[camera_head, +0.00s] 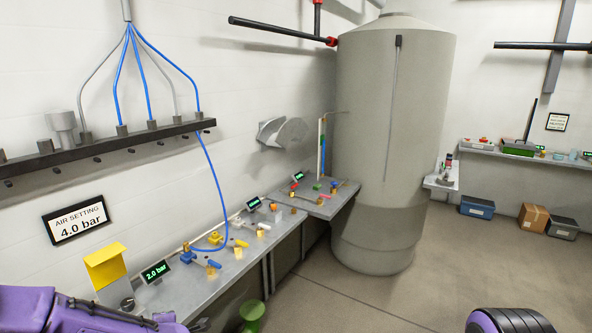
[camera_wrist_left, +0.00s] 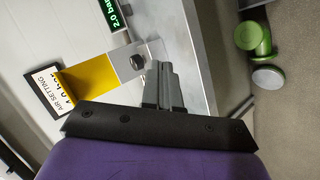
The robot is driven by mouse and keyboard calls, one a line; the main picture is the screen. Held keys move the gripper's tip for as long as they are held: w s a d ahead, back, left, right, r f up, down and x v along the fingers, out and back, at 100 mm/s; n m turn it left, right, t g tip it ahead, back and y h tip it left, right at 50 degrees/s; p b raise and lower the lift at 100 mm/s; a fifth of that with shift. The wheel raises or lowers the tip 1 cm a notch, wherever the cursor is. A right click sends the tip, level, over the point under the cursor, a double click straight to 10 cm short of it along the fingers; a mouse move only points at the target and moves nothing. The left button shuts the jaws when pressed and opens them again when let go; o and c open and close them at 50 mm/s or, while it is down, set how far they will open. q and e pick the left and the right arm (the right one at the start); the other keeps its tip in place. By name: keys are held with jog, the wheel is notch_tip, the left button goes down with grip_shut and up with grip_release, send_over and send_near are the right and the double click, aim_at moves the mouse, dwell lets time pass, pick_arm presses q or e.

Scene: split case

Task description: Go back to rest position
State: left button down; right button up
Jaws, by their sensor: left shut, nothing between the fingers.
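My left arm comes in at the lower left of the head view, purple with a dark end. In the left wrist view my left gripper (camera_wrist_left: 163,72) is shut with its grey fingers together and empty. Its tips appear beside the dark knob (camera_wrist_left: 137,62) on the grey box with a raised yellow cover (camera_wrist_left: 88,78); I cannot tell whether they touch. In the head view the yellow cover (camera_head: 106,265) and the knob (camera_head: 128,303) are just right of my left arm. A purple and black part of mine shows at the lower right; my right gripper is not in view.
The bench (camera_head: 225,268) along the wall carries a "2.0 bar" display (camera_head: 157,272) and several coloured valves. A sign (camera_head: 75,220) reads "AIR SETTING 4.0 bar". A green round object (camera_head: 252,312) stands below the bench edge.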

pick_arm(q)
jog(key=s+d+f+m+g+h+b, duration=0.1)
jog(key=s+d+f+m+h, duration=0.1)
jog(key=s+d+f+m, duration=0.45)
jog(key=s+d+f+m+g+h+b, duration=0.15)
jog(key=s+f+m, duration=0.25)
jog(key=s+f, duration=0.65)
jog(key=s+f+m+g+b, duration=0.1)
jog(key=s+f+m, duration=0.1)
jog(key=s, duration=0.7)
jog(key=s+a+f+m+g+b, duration=0.1)
jog(key=s+f+m, duration=0.2)
jog(key=s, duration=0.5)
jog(key=shift+s+f+g+b, duration=0.35)
jog(key=shift+f, duration=0.35)
